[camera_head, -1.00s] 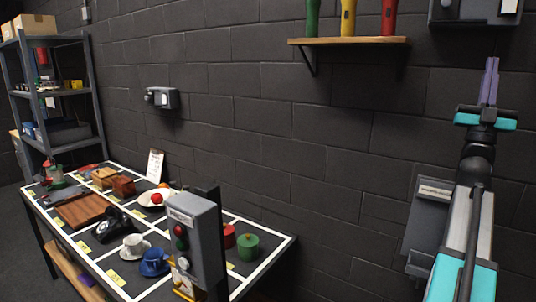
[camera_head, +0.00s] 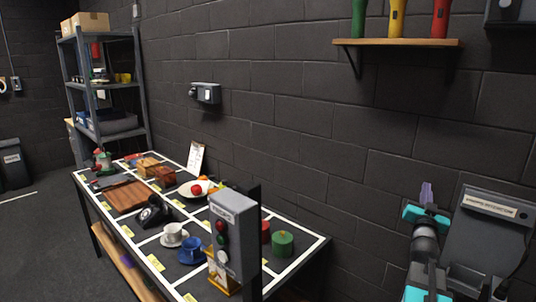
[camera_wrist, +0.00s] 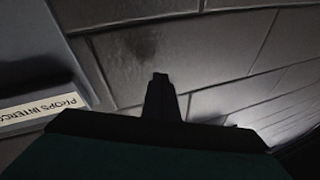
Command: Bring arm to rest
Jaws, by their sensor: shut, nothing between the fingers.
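My gripper (camera_head: 427,194) is at the right of the head view, teal with narrow purple fingers pointing up. The fingers are together with nothing between them. It is in front of the dark block wall, just left of a grey wall box with a label (camera_head: 490,206). In the wrist view the shut fingers (camera_wrist: 159,80) show dark against the wall, and part of the labelled box (camera_wrist: 30,60) shows at the left.
A table (camera_head: 318,243) with white grid lines holds cups, a black telephone, wooden boxes and other props. A grey box with red and green buttons (camera_head: 234,235) stands at its front. A wall shelf (camera_head: 400,42) holds coloured torches. Metal shelving (camera_head: 140,80) stands at far left.

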